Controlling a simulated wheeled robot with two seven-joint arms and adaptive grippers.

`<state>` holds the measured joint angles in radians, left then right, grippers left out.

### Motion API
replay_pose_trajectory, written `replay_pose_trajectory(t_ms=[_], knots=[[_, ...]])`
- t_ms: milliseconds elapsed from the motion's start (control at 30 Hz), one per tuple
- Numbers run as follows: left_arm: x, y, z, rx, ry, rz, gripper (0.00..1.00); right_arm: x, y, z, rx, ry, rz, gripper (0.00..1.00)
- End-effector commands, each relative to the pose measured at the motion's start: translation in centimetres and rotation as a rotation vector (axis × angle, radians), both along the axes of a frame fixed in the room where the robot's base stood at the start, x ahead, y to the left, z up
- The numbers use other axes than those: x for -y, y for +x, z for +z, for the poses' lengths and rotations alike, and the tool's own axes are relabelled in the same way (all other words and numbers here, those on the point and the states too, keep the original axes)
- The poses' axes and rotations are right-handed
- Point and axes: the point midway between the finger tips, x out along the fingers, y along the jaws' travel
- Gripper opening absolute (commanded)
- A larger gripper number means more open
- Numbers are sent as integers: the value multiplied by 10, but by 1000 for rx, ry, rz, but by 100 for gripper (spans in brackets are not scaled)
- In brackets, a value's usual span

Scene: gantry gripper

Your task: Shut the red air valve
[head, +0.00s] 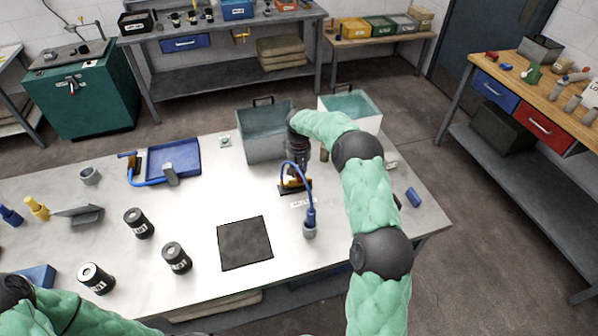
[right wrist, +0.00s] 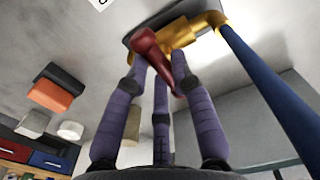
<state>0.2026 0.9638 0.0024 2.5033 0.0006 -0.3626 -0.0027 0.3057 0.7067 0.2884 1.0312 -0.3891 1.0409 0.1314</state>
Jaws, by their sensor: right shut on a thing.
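The air valve has a brass-yellow body (right wrist: 178,36) on a dark base plate and a red lever (right wrist: 146,46), seen close in the right wrist view. In the head view the valve (head: 291,184) is mostly hidden by my right gripper (head: 297,170). That gripper points down on it beside the grey bin. In the right wrist view the purple fingers (right wrist: 162,62) are closed around the red lever and touch it. A blue hose (right wrist: 268,92) runs from the brass fitting. My left arm shows at the lower left of the head view, but its gripper is out of view.
A grey bin (head: 262,148) and a pale green-lined bin (head: 352,108) stand behind the valve. A black mat (head: 244,243), several dark labelled canisters and a blue tray (head: 172,158) are on the table. A small blue block (head: 413,197) lies near the right edge.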

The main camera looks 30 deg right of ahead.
Motion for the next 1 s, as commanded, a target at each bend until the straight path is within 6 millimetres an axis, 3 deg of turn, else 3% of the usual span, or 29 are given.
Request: replay_pose_trajectory(t_ms=[67, 100, 167, 200, 633, 1000], knots=[[0, 0, 0, 0, 0, 0, 40, 0, 1, 1, 2, 0, -3, 0], [0, 0, 0, 0, 0, 0, 40, 0, 1, 1, 2, 0, -3, 30], [0, 0, 0, 0, 0, 0, 40, 0, 1, 1, 2, 0, -3, 47], [0, 0, 0, 0, 0, 0, 40, 0, 1, 1, 2, 0, -2, 49], [0, 0, 0, 0, 0, 0, 40, 0, 1, 9, 3, -1, 0, 49], [0, 0, 0, 0, 0, 0, 40, 0, 1, 77, 5, 0, 0, 49]])
